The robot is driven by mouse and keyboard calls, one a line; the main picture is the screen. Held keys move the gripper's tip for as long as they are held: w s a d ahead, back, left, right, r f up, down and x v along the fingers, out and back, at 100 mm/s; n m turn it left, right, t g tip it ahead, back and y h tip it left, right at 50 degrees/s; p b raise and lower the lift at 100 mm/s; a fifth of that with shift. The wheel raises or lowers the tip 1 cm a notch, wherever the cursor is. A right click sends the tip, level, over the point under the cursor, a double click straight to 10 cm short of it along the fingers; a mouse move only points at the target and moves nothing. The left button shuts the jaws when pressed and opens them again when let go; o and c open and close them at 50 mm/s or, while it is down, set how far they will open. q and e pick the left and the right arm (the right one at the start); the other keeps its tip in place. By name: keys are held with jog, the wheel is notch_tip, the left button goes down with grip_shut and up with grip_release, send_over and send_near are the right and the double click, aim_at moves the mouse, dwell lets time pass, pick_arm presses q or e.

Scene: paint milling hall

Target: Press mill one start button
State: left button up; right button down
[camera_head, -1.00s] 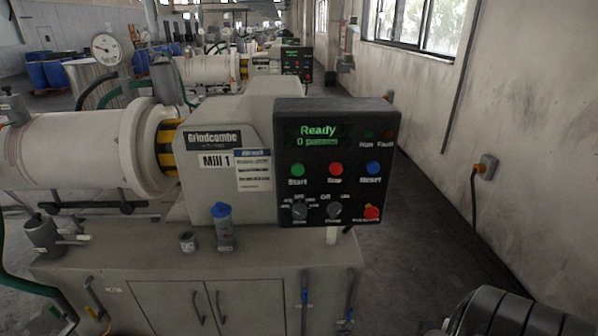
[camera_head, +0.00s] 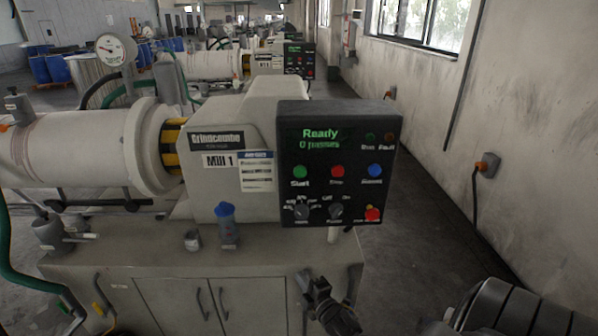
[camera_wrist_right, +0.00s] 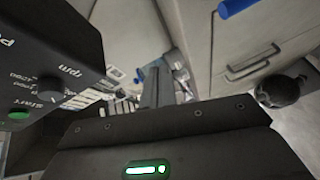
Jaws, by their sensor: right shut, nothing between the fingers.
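The Mill 1 control panel (camera_head: 340,245) is a dark box whose screen reads "Ready". The green start button (camera_head: 299,171) is at its left, with a red stop button (camera_head: 337,171) and a blue reset button (camera_head: 375,171) to its right. My right gripper (camera_head: 309,281) is shut and empty, below the panel in front of the cabinet, apart from the button. In the right wrist view a dark panel (camera_wrist_right: 75,30) fills the upper left, with a green button (camera_wrist_right: 18,115) at the edge beside small lettering. My left gripper is not in view.
The white mill drum (camera_head: 70,150) lies left of the panel. A wall with a socket (camera_head: 488,165) runs along the right; the aisle floor between is clear.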

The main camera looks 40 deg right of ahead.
aim_at(300, 172)
jog(key=s+r+n+t, duration=0.1)
jog(key=r+t, duration=0.1)
jog(key=r, duration=0.8)
jog(key=s+a+r+n+t, duration=0.1)
jog(key=r+n+t, duration=0.1)
jog(key=r, duration=0.8)
jog(key=s+a+r+n+t+y+p, duration=0.1)
jog(key=r+t, duration=0.3)
jog(key=r, duration=0.7)
jog(key=shift+s+n, duration=0.25)
jog(key=shift+n, duration=0.45)
jog(key=shift+w+d+b, duration=0.5)
jog(key=shift+w+d, duration=0.4)
jog(key=shift+w, duration=0.3)
jog(key=shift+w+d+b, duration=0.45)
jog(key=shift+w+d, duration=0.45)
jog(key=shift+w, duration=0.25)
jog(key=shift+w+d+b, duration=0.5)
jog(key=shift+w+d, duration=0.4)
jog(key=shift+w, duration=0.3)
jog(key=shift+w+d, duration=0.1)
jog(key=shift+w+d, duration=0.15)
